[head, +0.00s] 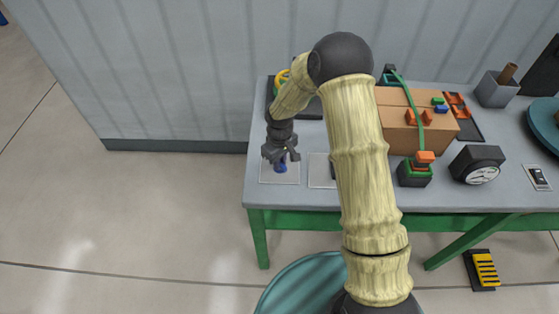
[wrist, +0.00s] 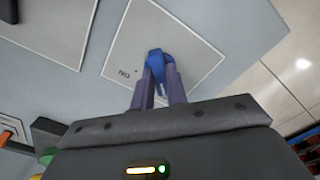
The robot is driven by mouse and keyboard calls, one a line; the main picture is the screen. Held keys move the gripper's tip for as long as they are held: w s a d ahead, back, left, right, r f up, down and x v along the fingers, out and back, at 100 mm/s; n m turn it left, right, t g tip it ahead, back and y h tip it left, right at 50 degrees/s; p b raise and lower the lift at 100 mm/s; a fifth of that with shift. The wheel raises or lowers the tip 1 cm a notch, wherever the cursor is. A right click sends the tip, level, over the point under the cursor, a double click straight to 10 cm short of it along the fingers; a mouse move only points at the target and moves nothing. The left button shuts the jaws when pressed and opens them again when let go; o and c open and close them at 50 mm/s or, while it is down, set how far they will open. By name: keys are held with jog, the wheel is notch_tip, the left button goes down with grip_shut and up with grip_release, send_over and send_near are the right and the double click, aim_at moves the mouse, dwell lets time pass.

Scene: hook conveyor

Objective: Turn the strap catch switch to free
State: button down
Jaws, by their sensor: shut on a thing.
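My gripper (head: 281,160) is shut on a small blue piece (head: 281,167) at the left end of the grey table. In the wrist view the blue piece (wrist: 158,62) sits between my two fingertips, over a light square pad (wrist: 190,50). I cannot tell whether it touches the pad. A small white plate with a dark switch (head: 538,177) lies at the table's right, far from my gripper; its setting is too small to read. A green strap (head: 411,98) runs over a cardboard box to an orange buckle (head: 425,158) on a black and green catch block (head: 414,177).
The cardboard box (head: 400,130) stands on the table behind my arm, with orange, green and blue pieces on top. A round dial (head: 482,173) stands between catch block and switch plate. A grey bin (head: 494,92) and teal disc (head: 546,122) are at the right.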

jog(key=shift+w+r, duration=0.1)
jog(key=c, duration=1.4)
grip_release()
notch_tip(320, 180, up, 17)
jog(key=b, duration=0.2)
jog(key=shift+r, duration=0.15)
jog(key=s+d+m+t, duration=0.2)
jog(key=s+d+m, duration=0.6)
jog(key=s+d, duration=0.7)
jog(key=s, duration=0.4)
jog(key=shift+d+m+t, duration=0.2)
jog(key=shift+m+t, duration=0.1)
jog(key=shift+m, duration=0.1)
